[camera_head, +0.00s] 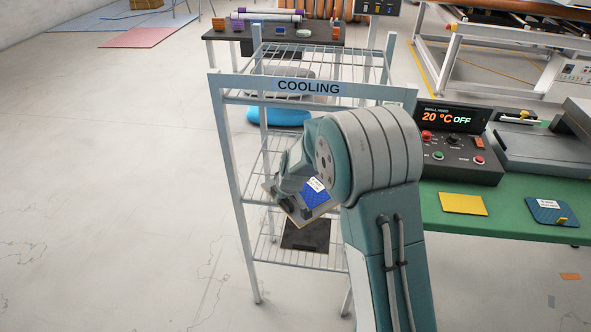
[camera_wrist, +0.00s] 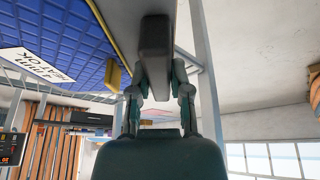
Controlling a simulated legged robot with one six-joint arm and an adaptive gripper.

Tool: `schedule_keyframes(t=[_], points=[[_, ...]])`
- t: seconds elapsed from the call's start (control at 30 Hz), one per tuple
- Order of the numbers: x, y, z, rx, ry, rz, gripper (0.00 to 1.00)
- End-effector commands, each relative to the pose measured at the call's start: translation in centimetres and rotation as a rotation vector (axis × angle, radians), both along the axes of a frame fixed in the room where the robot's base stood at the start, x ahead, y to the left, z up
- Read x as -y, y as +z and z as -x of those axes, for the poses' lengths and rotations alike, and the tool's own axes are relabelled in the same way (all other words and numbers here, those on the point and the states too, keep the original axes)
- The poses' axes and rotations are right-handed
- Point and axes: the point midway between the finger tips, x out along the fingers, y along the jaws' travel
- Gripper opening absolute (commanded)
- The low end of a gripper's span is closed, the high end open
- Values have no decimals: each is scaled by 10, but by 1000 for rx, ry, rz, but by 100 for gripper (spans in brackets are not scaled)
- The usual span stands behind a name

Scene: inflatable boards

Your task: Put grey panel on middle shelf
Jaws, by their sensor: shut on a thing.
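The panel has a grey border (camera_wrist: 120,10) and a blue quilted face (camera_wrist: 75,50) with a white label and a small yellow tab. In the head view the panel (camera_head: 316,194) hangs tilted at the end of my arm, in front of or partly within the rack marked COOLING (camera_head: 309,87); I cannot tell which. The middle wire shelf (camera_head: 260,165) is partly hidden by my arm. I see no contact between panel and shelf. The fingertips are mostly hidden in the head view.
A dark panel (camera_head: 307,235) lies on the rack's lower shelf. To the right, a green bench (camera_head: 430,210) holds a yellow panel (camera_head: 463,204), a blue panel (camera_head: 552,211) and a control box (camera_head: 455,150).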

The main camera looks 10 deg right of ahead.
Motion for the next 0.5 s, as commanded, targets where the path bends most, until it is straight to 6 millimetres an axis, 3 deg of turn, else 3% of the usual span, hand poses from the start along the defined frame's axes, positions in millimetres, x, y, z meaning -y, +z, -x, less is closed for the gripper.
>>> schedule_keyframes(t=[0.1,0.5], points=[[11,0,-27,4,-3,-1,0],[33,0,-102,3,-2,1,0]])
